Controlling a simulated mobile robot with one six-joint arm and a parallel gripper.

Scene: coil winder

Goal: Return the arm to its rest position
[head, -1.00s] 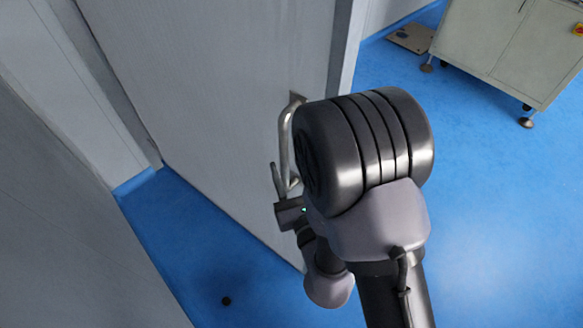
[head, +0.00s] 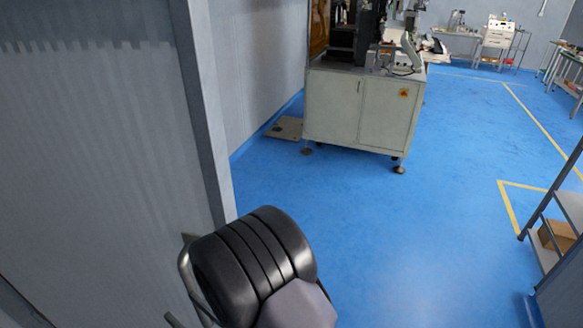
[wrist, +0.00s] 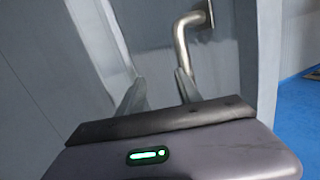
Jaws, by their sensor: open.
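My gripper (wrist: 159,78) is open in the wrist view, with nothing seen between its two fingers. A bent metal door handle (wrist: 181,45) is just beyond the fingertips, lined up with the right finger; I cannot tell whether they touch. The grey door (wrist: 230,70) fills much of the wrist view behind it. In the head view, the door (head: 100,150) is at the left and part of the handle (head: 188,277) shows beside my dark arm joint. My arm hides most of my gripper there.
Beyond the doorway the blue floor (head: 300,190) is clear. A grey machine cabinet (head: 360,105) stands ahead, with a flat plate (head: 285,128) on the floor beside it. A metal shelf (head: 570,208) with a cardboard box (head: 556,236) is at the right edge.

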